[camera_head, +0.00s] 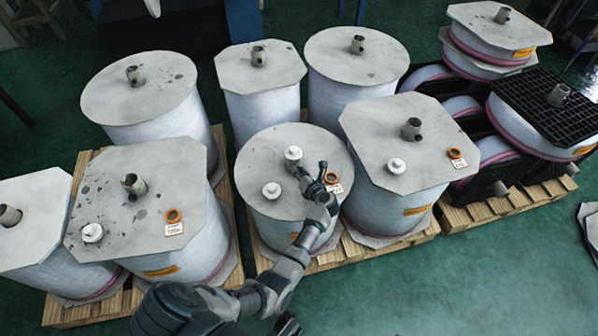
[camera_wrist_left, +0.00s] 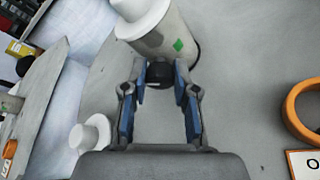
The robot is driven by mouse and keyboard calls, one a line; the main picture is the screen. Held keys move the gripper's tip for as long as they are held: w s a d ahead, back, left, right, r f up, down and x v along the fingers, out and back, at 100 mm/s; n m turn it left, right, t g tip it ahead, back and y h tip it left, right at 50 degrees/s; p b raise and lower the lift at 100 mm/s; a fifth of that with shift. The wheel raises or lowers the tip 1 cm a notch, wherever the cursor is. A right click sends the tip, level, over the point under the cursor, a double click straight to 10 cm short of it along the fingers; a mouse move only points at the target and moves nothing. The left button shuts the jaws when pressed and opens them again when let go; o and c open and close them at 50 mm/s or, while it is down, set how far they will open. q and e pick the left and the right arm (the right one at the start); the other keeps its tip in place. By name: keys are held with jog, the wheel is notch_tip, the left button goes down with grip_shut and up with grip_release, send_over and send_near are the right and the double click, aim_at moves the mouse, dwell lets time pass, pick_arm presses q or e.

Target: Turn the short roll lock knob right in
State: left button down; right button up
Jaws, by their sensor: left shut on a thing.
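The short round roll (camera_head: 262,172) stands in the middle of the front row, with a pale core (camera_head: 293,163) upright through its grey top. A white cap sits on the core. In the left wrist view the core (camera_wrist_left: 181,43) carries a green diamond mark, and the white cap (camera_wrist_left: 143,16) is above it. A small dark round knob (camera_wrist_left: 160,72) is at the core's near side, between my fingertips. My left gripper (camera_head: 300,172) is shut on this knob, just beside the core; its blue-padded fingers (camera_wrist_left: 162,82) show closely. The knob is partly hidden. My right gripper is not seen.
A loose white plug (camera_head: 271,190) and an orange ring (camera_head: 331,178) with a label lie on the same roll top. Taller wrapped rolls (camera_head: 400,140) stand close on both sides, on wooden pallets (camera_head: 405,240). Green floor (camera_head: 480,290) is clear in front.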

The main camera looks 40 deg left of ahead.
pick_arm(q)
jog(key=shift+d+f, duration=0.25)
jog(key=shift+f, duration=0.05)
jog(key=c, duration=0.9)
grip_release()
jog(key=shift+c, duration=0.2)
jog(key=shift+o, duration=0.2)
jog(key=shift+r, duration=0.15)
jog(key=shift+v, duration=3.85)
jog(key=shift+w, duration=0.15)
